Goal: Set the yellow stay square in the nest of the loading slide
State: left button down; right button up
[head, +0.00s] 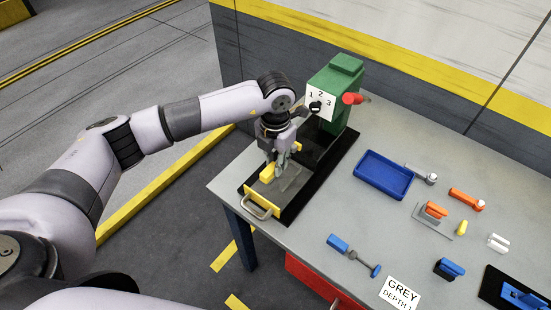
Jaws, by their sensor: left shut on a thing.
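My left gripper (281,162) points down over the loading slide (290,204) and is shut on the yellow stay (268,173). The stay is a small yellow block at the left of the fingertips, low over the slide. I cannot tell whether it touches the slide's surface or whether it sits square. The slide has a black bed, a yellow front plate (256,204) and a metal handle (262,213). The nest is largely hidden by the gripper and the stay. My right gripper is not in view.
A green machine (333,90) with a numbered dial and a red knob (353,98) stands behind the slide. A blue tray (383,174), several orange, blue and white parts and a "GREY" card (400,294) lie to the right. The tabletop between slide and tray is clear.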

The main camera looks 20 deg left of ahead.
pick_arm(q)
notch_tip(320, 180, down, 4)
jog(key=shift+f+b, duration=0.1)
jog(key=shift+b, duration=0.95)
notch_tip(320, 180, down, 4)
jog(key=b, duration=0.4)
jog(key=shift+f, duration=0.2)
jog(key=c, duration=1.4)
grip_release()
jog(key=shift+o, duration=0.2)
notch_tip(320, 180, up, 12)
